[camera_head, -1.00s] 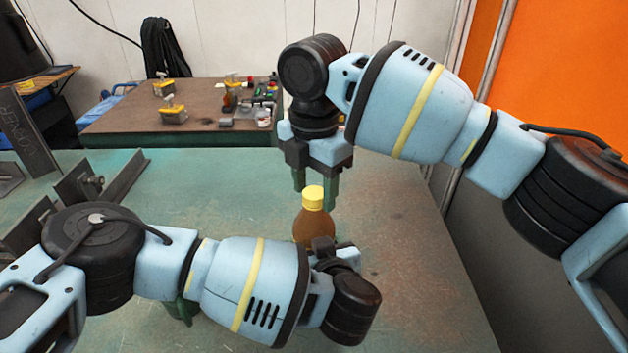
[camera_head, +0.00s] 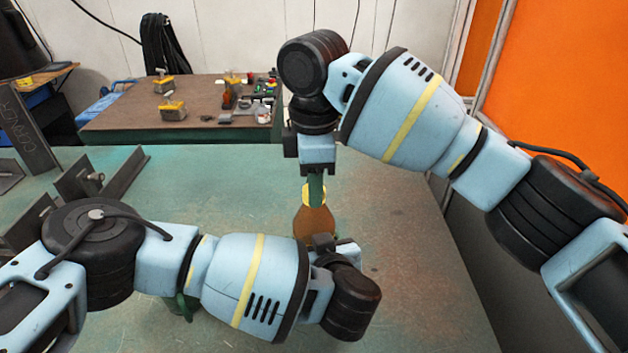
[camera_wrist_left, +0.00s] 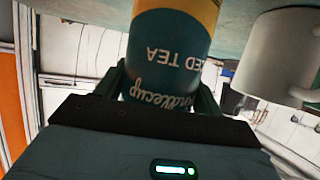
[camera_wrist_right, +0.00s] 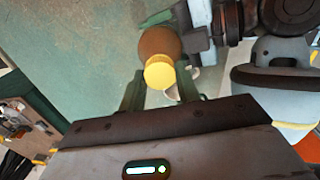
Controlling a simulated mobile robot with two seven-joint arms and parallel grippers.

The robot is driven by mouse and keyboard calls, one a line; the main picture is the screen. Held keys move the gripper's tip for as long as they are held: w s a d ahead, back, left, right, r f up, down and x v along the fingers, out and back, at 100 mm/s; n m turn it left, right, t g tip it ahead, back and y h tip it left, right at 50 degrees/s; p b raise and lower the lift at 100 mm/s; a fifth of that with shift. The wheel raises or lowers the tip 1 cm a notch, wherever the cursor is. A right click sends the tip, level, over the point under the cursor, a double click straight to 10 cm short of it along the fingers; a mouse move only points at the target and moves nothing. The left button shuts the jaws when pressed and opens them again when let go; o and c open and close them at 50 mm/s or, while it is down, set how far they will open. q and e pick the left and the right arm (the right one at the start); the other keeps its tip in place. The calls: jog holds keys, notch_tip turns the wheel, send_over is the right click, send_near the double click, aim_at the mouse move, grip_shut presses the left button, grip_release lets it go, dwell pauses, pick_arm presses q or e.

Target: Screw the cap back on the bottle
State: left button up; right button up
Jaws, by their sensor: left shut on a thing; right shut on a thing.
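The brown bottle (camera_head: 313,225) stands upright on the green table, its lower part hidden behind my left arm. The yellow cap (camera_wrist_right: 160,72) sits at the top of the bottle; I cannot tell how tightly it is seated. My right gripper (camera_head: 315,192) points down from above and is shut on the cap, its fingers on either side in the right wrist view. My left gripper (camera_wrist_left: 163,92) is shut around the bottle's body, over the dark "iced tea" label (camera_wrist_left: 170,55). In the head view the left fingers are mostly hidden behind my left wrist.
A white cup-like object (camera_wrist_left: 278,58) stands close beside the bottle in the left wrist view. Steel angle pieces (camera_head: 100,182) lie at the table's left. A brown bench (camera_head: 125,120) with small tools is behind. The right side of the green tabletop (camera_head: 400,220) is clear.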

jog(key=m, duration=1.3)
jog(key=o, duration=1.1)
jog(key=shift+c, duration=0.2)
jog(key=shift+r, duration=2.25)
jog(key=shift+c, duration=0.3)
